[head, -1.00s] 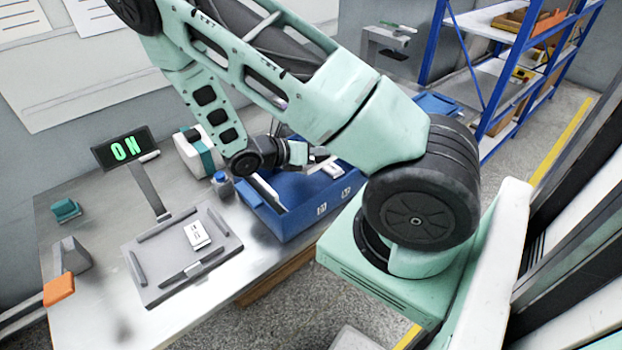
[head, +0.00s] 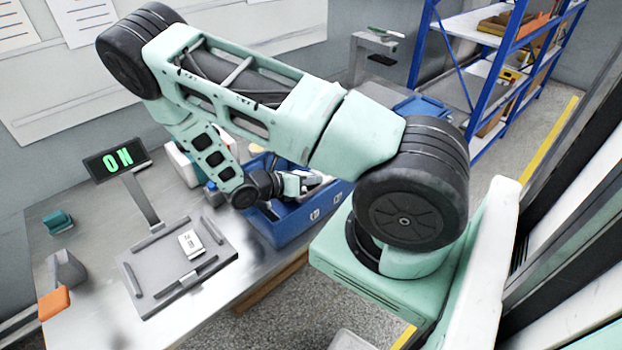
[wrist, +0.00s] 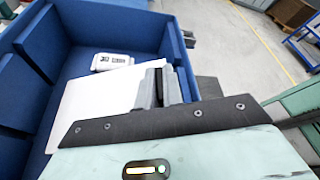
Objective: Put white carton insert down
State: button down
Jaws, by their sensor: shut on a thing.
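The white carton insert (wrist: 92,105) is a flat white sheet in the wrist view. My gripper (wrist: 157,88) is shut on its right edge, and the sheet extends left from the fingers. The sheet is over the blue bin (wrist: 140,30); I cannot tell whether it touches the floor or walls. My own wrist hides part of the bin there, and the insert is hard to make out.
A small white labelled item (wrist: 112,61) lies in the bin beyond the insert.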

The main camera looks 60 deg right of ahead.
jog(key=c, duration=1.5)
grip_release()
jog(key=shift+f, duration=0.15)
jog(key=shift+c, duration=0.2)
jog(key=shift+r, duration=0.3)
jog(key=b+v, duration=0.4)
jog(key=v, duration=0.7)
jog(key=s+a+r+m+t+y, duration=0.2)
jog(key=s+a+r+m+y, duration=0.1)
jog(key=a, duration=0.6)
jog(key=s+a+r+m+t+y, duration=0.1)
jog(key=s+a+r+m+y, duration=0.3)
jog(key=a, duration=0.6)
jog(key=s+a+r+m+t+y, duration=0.2)
jog(key=s+a+r+m+y, duration=0.2)
jog(key=a+r, duration=0.5)
jog(key=s+y, duration=0.2)
jog(key=s, duration=0.1)
jog(key=shift+s+a+r+t, duration=0.25)
jog(key=shift+s+r+t, duration=0.05)
jog(key=shift+s+r, duration=0.1)
